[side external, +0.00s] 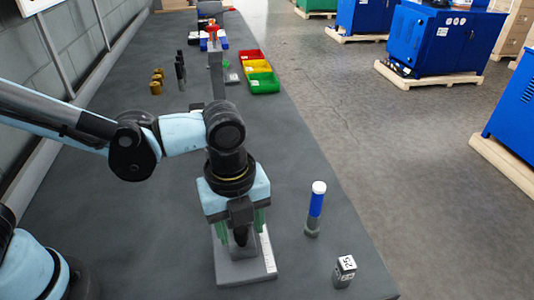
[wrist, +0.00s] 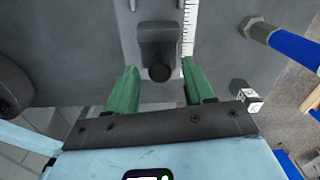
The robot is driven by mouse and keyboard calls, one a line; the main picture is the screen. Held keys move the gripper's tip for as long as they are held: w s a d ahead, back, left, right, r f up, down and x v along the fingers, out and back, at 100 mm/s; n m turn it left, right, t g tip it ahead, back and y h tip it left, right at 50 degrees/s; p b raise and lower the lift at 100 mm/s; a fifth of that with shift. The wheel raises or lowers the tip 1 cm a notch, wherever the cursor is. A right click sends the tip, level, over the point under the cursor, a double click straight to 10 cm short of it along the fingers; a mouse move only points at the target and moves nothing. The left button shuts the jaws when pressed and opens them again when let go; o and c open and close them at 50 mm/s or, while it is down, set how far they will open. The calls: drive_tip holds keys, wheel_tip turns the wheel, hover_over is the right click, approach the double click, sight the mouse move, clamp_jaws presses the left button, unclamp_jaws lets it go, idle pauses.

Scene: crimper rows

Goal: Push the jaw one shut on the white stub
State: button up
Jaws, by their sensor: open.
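My gripper (side external: 239,228) is above a grey bench fixture (side external: 246,279) with a white ruled strip on its right side. In the wrist view my green fingers (wrist: 160,68) are spread apart, with no object pinched. A dark grey block (wrist: 160,32), which looks like the jaw, sits on the fixture with a round black knob (wrist: 160,73) on its near end. The knob shows in the gap between the fingertips; contact cannot be told. A blue upright piece (side external: 316,206) with a white top (side external: 319,187) stands to the right. I cannot make out a white stub at the jaw.
A small marked cube (side external: 345,270) sits near the bench's right edge. Farther back are red, yellow and green bins (side external: 257,72), brass pieces (side external: 157,81), black upright pieces (side external: 180,71) and a grey post (side external: 216,75).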

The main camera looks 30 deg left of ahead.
drive_tip(key=shift+f, duration=0.35)
clamp_jaws()
drive_tip(key=shift+w+a, duration=1.35)
unclamp_jaws()
wheel_tip(320, 180, up, 12)
drive_tip(key=shift+s, duration=0.15)
drive_tip(key=shift+a, duration=0.1)
idle(0.6)
